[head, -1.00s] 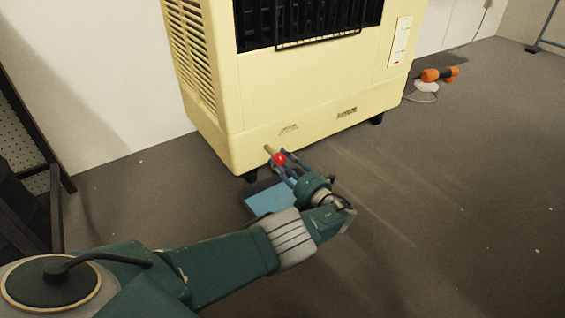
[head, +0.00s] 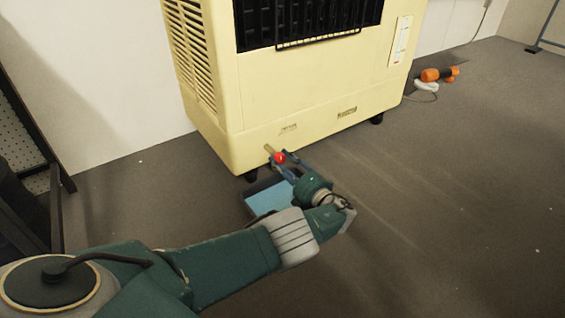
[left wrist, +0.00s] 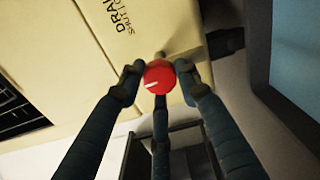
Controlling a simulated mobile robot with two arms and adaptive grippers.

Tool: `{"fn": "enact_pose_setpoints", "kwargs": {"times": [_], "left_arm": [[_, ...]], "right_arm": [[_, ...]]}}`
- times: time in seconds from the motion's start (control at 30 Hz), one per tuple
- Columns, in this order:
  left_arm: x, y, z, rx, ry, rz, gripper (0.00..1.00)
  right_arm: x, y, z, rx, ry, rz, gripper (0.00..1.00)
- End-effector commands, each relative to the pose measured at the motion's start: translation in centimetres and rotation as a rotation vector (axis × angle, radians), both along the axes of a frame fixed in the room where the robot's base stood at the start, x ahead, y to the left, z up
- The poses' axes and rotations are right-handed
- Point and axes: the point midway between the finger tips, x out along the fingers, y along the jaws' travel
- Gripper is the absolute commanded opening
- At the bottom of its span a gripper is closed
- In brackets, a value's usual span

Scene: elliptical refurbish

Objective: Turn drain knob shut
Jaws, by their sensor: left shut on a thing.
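The red drain knob (head: 279,158) sits on a short brass pipe low on the front of the cream cooler (head: 300,95). In the left wrist view the knob (left wrist: 158,77) shows a white line on its face, lying nearly level in the picture and slightly tilted. My left gripper (head: 280,161) is at the knob, its dark fingers on both sides of it; in the left wrist view the fingers (left wrist: 159,84) are closed around the knob. Label print beside the pipe reads in part "DRAIN" and "SHUT". My right gripper is out of view.
An orange tool (head: 439,74) lies on the floor at the far right. A dark frame (head: 30,170) stands at the left.

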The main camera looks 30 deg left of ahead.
Motion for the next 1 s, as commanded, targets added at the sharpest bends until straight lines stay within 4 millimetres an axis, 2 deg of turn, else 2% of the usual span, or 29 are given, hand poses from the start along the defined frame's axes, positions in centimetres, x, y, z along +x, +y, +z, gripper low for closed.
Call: {"fn": "enact_pose_setpoints", "kwargs": {"times": [0.03, 0.07, 0.13, 0.67, 1.0], "left_arm": [[0.27, -0.31, 0.06, -0.002, 0.000, -0.009, 0.07], [0.27, -0.31, 0.06, -0.002, 0.000, -0.009, 0.37], [0.27, -0.31, 0.06, -0.002, -0.001, -0.009, 0.51], [0.06, -0.06, -0.01, -0.014, -0.033, -0.002, 0.53], [0.02, 0.00, -0.03, -0.162, -0.389, -0.001, 0.53]], "right_arm": [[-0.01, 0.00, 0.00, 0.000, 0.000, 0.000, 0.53], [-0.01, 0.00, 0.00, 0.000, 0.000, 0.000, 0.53], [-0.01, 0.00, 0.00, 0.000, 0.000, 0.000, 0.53], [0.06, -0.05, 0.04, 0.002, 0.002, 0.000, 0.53], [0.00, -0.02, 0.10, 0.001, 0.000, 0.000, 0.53]]}}
